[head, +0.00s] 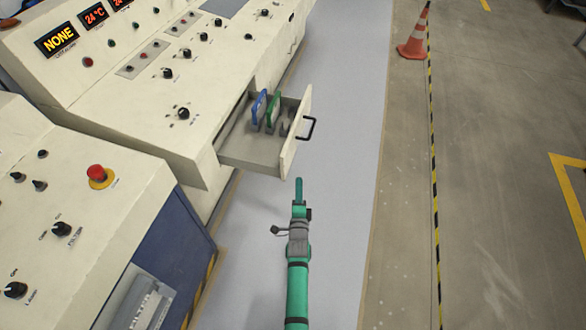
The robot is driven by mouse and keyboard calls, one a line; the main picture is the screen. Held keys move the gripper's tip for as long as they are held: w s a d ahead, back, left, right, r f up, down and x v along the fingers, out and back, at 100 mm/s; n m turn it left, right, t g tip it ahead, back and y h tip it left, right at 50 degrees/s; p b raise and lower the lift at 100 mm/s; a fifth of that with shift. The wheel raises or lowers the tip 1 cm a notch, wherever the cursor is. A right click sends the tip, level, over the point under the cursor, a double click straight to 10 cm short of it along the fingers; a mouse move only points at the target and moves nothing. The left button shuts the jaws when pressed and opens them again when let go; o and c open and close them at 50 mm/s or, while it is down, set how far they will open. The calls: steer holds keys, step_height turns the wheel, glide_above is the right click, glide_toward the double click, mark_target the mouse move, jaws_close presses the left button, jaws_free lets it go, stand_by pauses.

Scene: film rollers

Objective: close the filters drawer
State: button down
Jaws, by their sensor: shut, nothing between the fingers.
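The filters drawer (250,157) is pulled out from the front of the cream control console. Its front panel (297,131) faces right and carries a black handle (309,129). A blue filter (259,108) and a green filter (274,109) stand upright inside, beside grey holders. My gripper (299,183) is just below the drawer's near front corner in the picture, apart from it. Its fingers are shut with nothing between them, and they point up the picture.
The cream console (150,95) with knobs and displays runs along the left. A nearer console (70,215) with a red button (98,174) stands at lower left. An orange cone (414,40) stands at the upper right. The pale floor strip (345,150) right of the drawer is clear.

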steer(key=w+a, duration=0.2)
steer(key=w, duration=0.6)
steer(key=shift+w+a, duration=0.15)
steer(key=shift+a, duration=0.15)
steer(key=shift+w+d, duration=0.1)
stand_by(0.5)
